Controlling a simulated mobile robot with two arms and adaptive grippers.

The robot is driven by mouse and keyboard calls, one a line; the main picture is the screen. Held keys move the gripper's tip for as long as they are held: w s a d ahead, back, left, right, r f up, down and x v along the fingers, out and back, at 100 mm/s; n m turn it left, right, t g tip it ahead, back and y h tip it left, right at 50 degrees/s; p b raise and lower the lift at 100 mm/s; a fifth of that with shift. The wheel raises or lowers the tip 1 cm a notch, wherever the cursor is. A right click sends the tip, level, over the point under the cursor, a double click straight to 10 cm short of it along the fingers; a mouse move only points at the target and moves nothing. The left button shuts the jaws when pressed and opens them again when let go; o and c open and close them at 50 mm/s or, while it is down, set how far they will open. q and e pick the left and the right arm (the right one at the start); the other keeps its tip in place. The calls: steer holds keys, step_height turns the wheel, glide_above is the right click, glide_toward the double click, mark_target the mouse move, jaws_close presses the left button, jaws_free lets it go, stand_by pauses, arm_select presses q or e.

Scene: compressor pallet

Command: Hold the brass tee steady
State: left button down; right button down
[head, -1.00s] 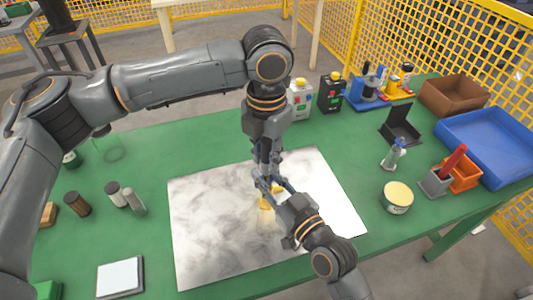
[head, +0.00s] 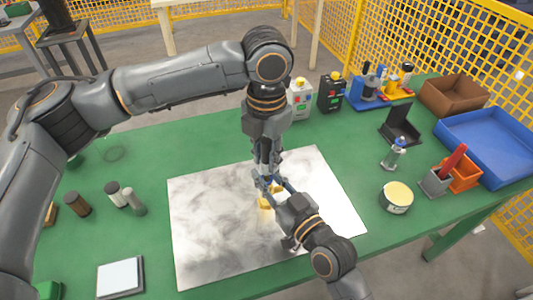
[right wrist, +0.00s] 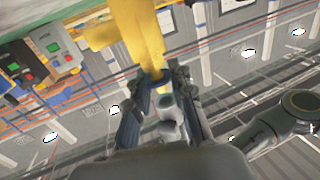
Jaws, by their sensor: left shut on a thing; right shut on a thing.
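The brass tee (head: 265,203) shows as a small yellow piece above the white marbled sheet in the head view, partly covered by the grippers. In the right wrist view a large yellow brass body (right wrist: 145,40) reaches down to the fingertips. My right gripper (head: 276,186) comes in from the lower right and appears shut on this brass part; its fingers (right wrist: 158,92) also flank a grey cylindrical piece (right wrist: 168,106). My left gripper (head: 265,176) points down right beside it, shut on a part that its fingers hide. The exact contact between the two held parts is hidden.
The marbled sheet (head: 205,230) lies on the green table (head: 150,160). Dark and grey cylinders (head: 77,204) stand at left, a round tin (head: 397,197) at right. A blue tray (head: 490,140) and brown box (head: 453,95) are at far right. Yellow mesh fencing stands behind.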

arm_select(q)
steer(key=shift+f, duration=0.7)
steer(key=shift+r, duration=0.4)
steer(key=shift+f, duration=0.4)
stand_by(1.8)
steer(key=shift+r, duration=0.4)
steer(key=shift+f, duration=0.5)
stand_by(1.5)
steer(key=shift+r, duration=0.5)
stand_by(0.3)
stand_by(0.8)
